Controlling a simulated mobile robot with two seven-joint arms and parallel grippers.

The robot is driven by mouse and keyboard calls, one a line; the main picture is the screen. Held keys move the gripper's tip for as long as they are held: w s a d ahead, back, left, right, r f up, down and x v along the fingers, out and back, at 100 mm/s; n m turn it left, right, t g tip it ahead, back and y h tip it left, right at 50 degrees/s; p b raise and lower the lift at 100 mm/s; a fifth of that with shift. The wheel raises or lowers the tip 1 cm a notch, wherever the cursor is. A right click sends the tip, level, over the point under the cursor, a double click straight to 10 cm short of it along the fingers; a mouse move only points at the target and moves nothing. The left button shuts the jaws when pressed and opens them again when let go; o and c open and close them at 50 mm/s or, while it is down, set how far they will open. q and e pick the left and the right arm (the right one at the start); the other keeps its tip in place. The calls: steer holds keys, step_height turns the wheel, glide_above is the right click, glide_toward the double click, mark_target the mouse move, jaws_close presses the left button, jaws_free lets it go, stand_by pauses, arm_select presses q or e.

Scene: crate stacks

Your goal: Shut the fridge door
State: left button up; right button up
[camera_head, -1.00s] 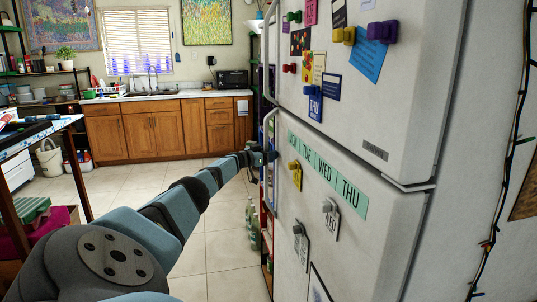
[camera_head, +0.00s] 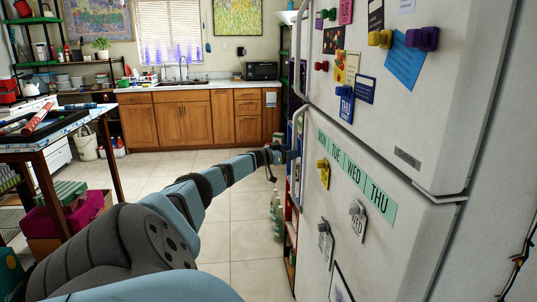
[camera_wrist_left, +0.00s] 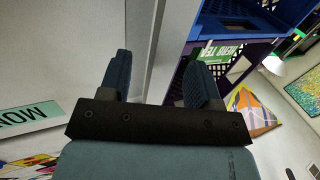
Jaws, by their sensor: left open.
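The white fridge has an upper door (camera_head: 385,110) and a lower door (camera_head: 390,250), seen at a slant on the right of the head view. I cannot tell how far either door stands open. A long handle (camera_head: 298,60) runs along the upper door's left edge. My left gripper (camera_head: 286,153) is at the lower door's left edge, by its handle. In the left wrist view the gripper (camera_wrist_left: 158,80) is open, its two dark fingers apart, with a pale upright edge of the fridge showing between them. Contact cannot be told. My right gripper is not in view.
Blue and purple crates (camera_wrist_left: 235,30) stand beyond the fridge edge in the wrist view. Bottles (camera_head: 277,215) stand on the floor left of the fridge. A table (camera_head: 50,145) is at the left. Tiled floor (camera_head: 235,225) is open between them. Wooden cabinets (camera_head: 180,122) line the back.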

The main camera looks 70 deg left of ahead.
arm_select(q)
steer(key=s+d+p, duration=0.1)
steer(key=s+p, duration=0.2)
steer(key=s, duration=0.6)
steer(key=shift+s+p, duration=0.3)
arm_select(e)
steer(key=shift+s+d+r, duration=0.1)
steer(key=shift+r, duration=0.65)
arm_select(q)
steer(key=shift+r, duration=0.1)
